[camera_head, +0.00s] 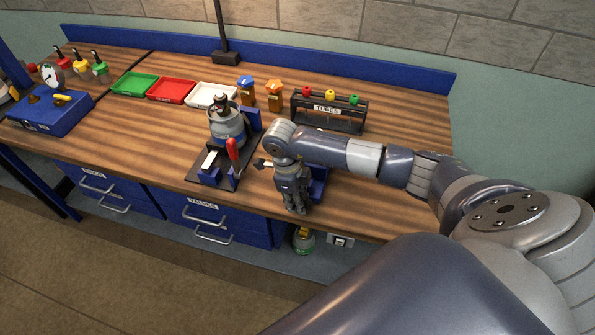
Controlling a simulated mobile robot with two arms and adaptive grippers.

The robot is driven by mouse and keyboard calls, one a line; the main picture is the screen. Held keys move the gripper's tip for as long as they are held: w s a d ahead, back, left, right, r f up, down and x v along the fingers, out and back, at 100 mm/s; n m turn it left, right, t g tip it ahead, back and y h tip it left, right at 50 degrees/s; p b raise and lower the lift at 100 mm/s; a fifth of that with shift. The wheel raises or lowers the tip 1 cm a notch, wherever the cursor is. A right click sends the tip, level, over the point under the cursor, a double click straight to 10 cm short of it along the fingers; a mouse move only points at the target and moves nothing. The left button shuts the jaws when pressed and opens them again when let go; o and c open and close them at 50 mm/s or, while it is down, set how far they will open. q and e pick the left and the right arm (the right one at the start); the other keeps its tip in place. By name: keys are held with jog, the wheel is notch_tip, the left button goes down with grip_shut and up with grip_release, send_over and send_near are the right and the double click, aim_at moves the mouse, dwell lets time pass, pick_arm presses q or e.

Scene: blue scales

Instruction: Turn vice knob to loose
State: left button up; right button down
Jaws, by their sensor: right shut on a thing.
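The blue vice (319,184) sits near the front edge of the wooden bench, partly hidden behind my right gripper. My right gripper (297,208) points down at the front of the vice, with its fingers shut on the vice knob. The knob itself is hidden by the fingers, so its turn angle cannot be seen. My right arm reaches in from the right, over the bench. My left gripper is not in view.
A fixture with a grey canister (227,124) and a red-handled clamp (233,153) stands close to the left of my gripper. A rack marked TUBES (328,113) stands behind my arm. Green (135,84), red (172,91) and white (211,95) trays lie farther back. Bench right of the vice is clear.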

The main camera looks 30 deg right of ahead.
jog(key=shift+f, duration=0.1)
dwell(0.5)
jog(key=c, duration=1.8)
grip_release()
jog(key=shift+o, duration=0.2)
notch_tip(320, 180, up, 12)
jog(key=w+a, duration=0.1)
jog(key=w, duration=0.1)
jog(key=shift+a+f, duration=0.15)
jog(key=shift+a, duration=0.15)
